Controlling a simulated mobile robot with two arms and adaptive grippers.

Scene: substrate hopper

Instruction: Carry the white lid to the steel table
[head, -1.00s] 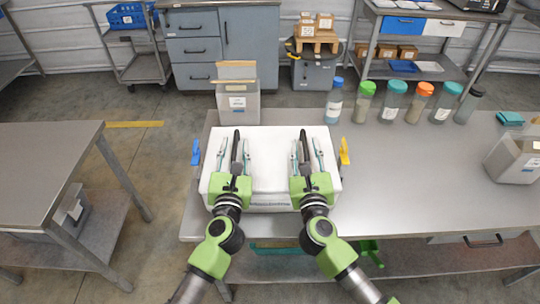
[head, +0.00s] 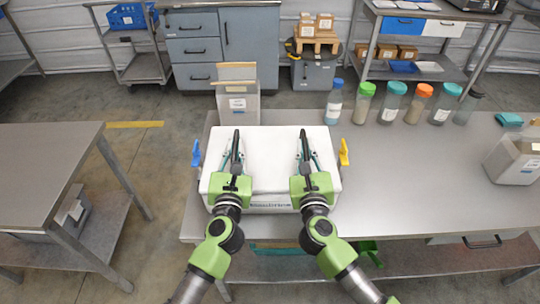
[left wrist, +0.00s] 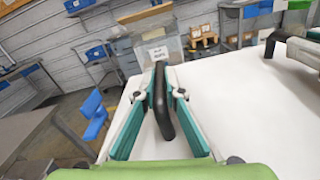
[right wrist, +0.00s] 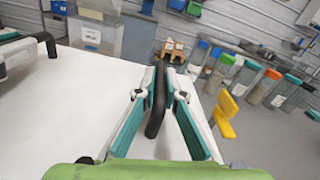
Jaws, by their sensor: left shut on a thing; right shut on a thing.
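The white lid (head: 270,155) lies flat on top of a white box-like hopper (head: 270,207) at the left end of the long steel table. It has two black handles, a left one (head: 236,142) and a right one (head: 304,142). My left gripper (head: 235,158) is shut on the left handle, which stands between its teal fingers in the left wrist view (left wrist: 161,98). My right gripper (head: 307,158) is shut on the right handle, also seen between the fingers in the right wrist view (right wrist: 156,100). The hopper's inside is hidden by the lid.
A blue latch (head: 196,153) and a yellow latch (head: 344,153) stand at the hopper's sides. A grey bin (head: 239,106) and several bottles (head: 391,105) stand behind. The long table (head: 420,185) is clear at right centre. Another steel table (head: 45,165) at left has a bare top.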

